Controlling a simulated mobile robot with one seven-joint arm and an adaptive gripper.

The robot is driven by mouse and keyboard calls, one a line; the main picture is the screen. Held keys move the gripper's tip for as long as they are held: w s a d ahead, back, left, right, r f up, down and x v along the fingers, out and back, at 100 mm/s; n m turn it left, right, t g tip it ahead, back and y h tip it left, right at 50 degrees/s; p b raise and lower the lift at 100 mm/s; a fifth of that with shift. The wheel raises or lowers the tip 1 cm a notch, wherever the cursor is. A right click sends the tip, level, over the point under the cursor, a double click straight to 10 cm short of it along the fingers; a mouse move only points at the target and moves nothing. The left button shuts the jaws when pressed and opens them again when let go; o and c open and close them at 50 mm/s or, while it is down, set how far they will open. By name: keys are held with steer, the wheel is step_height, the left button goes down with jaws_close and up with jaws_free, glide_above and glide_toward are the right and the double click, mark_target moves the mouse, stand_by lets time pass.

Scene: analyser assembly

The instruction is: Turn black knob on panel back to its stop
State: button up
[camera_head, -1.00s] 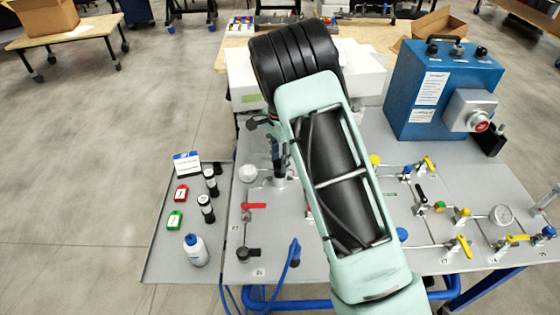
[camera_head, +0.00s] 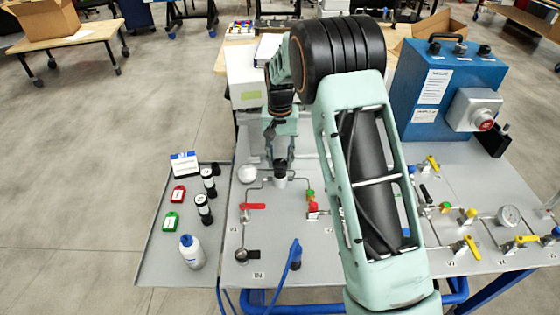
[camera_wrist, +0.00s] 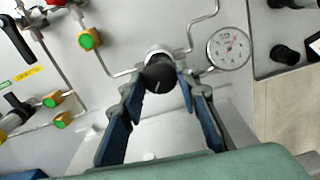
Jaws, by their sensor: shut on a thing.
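The black knob (camera_wrist: 159,76) sits on a silver round base on the grey panel, with a small pale mark on its face. In the wrist view it lies between the fingertips of my gripper (camera_wrist: 160,84), one blue-padded finger on each side. My gripper is shut on the knob. In the head view my gripper (camera_head: 281,158) points down onto the knob (camera_head: 280,168), whose top is partly hidden by the fingers. I cannot tell from the frames where the knob's stop is.
A pressure gauge (camera_wrist: 228,48) stands close beside the knob. A red-handled valve (camera_head: 254,206) and a blue hose (camera_head: 294,252) are nearer the front. A tray (camera_head: 150,262) with bottles and tags is at the left, a blue box (camera_head: 420,75) at the right.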

mark_target(280, 162)
steer(key=n, duration=0.4)
steer(key=shift+n+b, duration=0.35)
steer(key=shift+n, duration=1.35)
steer(key=o, duration=1.2)
steer(key=shift+c, duration=0.2)
step_height(280, 162, up, 12)
